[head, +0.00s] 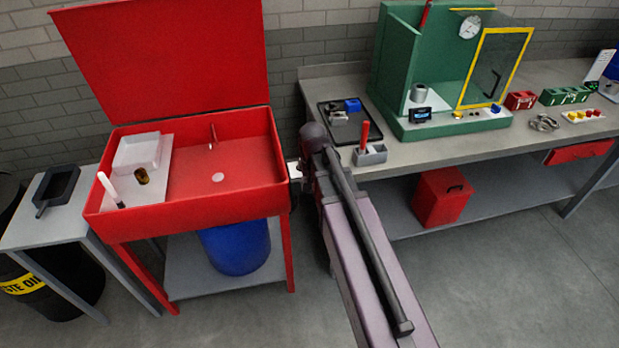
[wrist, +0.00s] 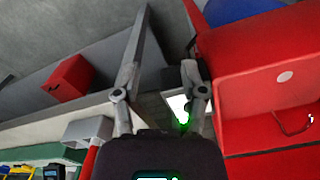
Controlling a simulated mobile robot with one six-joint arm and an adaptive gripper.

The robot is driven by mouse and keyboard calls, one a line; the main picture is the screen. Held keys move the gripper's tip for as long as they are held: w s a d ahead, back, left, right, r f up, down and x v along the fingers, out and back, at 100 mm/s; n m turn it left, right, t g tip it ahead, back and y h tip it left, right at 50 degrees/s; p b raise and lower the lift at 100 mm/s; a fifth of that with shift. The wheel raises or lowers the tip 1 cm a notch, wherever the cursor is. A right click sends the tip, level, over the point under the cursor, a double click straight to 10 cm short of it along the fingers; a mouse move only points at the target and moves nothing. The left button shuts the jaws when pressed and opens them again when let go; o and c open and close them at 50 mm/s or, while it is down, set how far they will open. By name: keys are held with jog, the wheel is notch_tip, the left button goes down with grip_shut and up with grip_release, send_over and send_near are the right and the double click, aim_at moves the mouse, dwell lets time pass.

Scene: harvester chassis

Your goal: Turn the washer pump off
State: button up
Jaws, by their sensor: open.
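The red parts washer (head: 190,215) stands at the left with its lid up; its basin (wrist: 275,100) shows at the right of the wrist view. A small white box (head: 294,171) sits on the washer's right side, partly hidden by my arm. In the wrist view a pale plate (wrist: 176,103) with a bright green glowing spot (wrist: 184,118) shows between my fingers, close to the right one. I cannot make out the switch's position. My gripper (wrist: 160,68) is open and empty, beside the washer's side wall. In the head view my arm hides it.
The grey workbench (head: 450,150) stands close on the right, with a grey holder (head: 370,155) with a red handle near its corner. A red box (head: 442,196) is on its lower shelf. A blue drum (head: 236,247) sits under the washer. Floor in front is clear.

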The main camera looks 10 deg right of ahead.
jog(key=s+f+n+b, duration=0.3)
jog(key=s+f+b, duration=0.1)
jog(key=s, duration=0.5)
jog(key=shift+s+f+n, duration=0.3)
jog(key=shift+f+n, duration=0.1)
jog(key=shift+f, duration=0.1)
jog(key=shift+w, duration=0.15)
jog(key=c, duration=0.6)
jog(key=shift+w+d+r, duration=0.1)
jog(key=shift+w+r, duration=0.05)
jog(key=shift+w, duration=0.15)
grip_shut()
jog(key=w+d+r+n+y+p, duration=0.2)
jog(key=w+n, duration=0.6)
jog(key=w, duration=0.5)
jog(key=w+d+r+n+y+p, duration=0.2)
jog(key=w+d+r+n+p, duration=0.2)
jog(key=w+n, duration=0.5)
jog(key=shift+w+r+p, duration=1.15)
jog(key=shift+w+r, duration=0.75)
jog(key=shift+w, duration=0.05)
